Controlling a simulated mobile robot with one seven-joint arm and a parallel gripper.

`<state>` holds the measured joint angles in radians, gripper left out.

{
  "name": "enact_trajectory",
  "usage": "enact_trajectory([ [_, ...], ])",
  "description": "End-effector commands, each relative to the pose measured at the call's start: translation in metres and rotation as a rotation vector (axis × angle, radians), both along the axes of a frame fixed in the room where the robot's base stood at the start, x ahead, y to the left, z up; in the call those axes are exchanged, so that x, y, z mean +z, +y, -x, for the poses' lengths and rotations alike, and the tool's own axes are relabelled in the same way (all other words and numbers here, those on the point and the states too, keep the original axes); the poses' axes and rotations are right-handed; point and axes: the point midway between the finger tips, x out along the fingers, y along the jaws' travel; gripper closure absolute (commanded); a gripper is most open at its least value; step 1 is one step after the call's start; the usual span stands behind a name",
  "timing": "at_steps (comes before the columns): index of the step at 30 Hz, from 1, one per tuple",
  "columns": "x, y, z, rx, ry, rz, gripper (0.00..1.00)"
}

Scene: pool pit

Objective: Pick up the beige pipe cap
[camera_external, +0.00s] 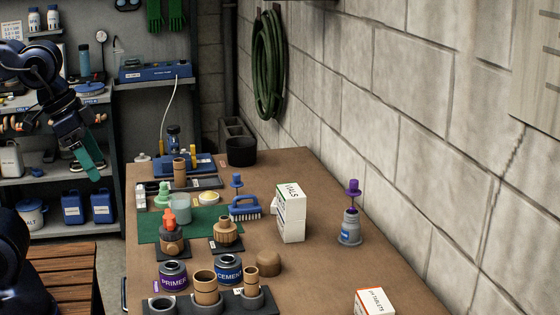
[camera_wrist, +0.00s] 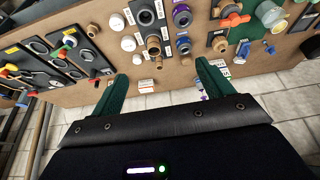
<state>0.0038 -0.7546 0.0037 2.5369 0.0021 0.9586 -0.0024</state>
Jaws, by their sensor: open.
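A tan, dome-shaped cap (camera_external: 268,263), which looks like the beige pipe cap, rests on the brown bench to the right of the CEMENT can. My gripper (camera_external: 92,168) hangs in the air at the left, beyond the bench's left edge and well away from the cap. Its green fingers also show in the wrist view (camera_wrist: 160,70), spread apart with nothing between them.
The PRIMER can (camera_external: 173,276) and CEMENT can (camera_external: 229,270) stand near the cap, behind a dark stand holding pipe fittings (camera_external: 206,286). A white VIALS box (camera_external: 291,212) stands behind the cap. A stone wall (camera_external: 430,140) borders the bench's right side. Bare bench lies right of the cap.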

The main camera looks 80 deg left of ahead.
Motion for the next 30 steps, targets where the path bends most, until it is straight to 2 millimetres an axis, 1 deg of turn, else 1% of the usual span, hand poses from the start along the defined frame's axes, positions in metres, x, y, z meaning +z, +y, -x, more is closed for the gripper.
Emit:
enact_trajectory([
  [5, 0.0, 0.0, -0.003, 0.004, 0.003, 0.002, 0.21],
  [8, 0.001, 0.002, -0.013, 0.018, 0.015, 0.006, 0.21],
  [11, 0.001, 0.004, -0.031, 0.044, 0.035, 0.014, 0.21],
  [20, -0.007, 0.013, -0.098, 0.142, 0.105, 0.043, 0.21],
  [26, -0.021, 0.022, -0.144, 0.209, 0.151, 0.06, 0.21],
  [30, -0.035, 0.029, -0.176, 0.256, 0.183, 0.07, 0.21],
])
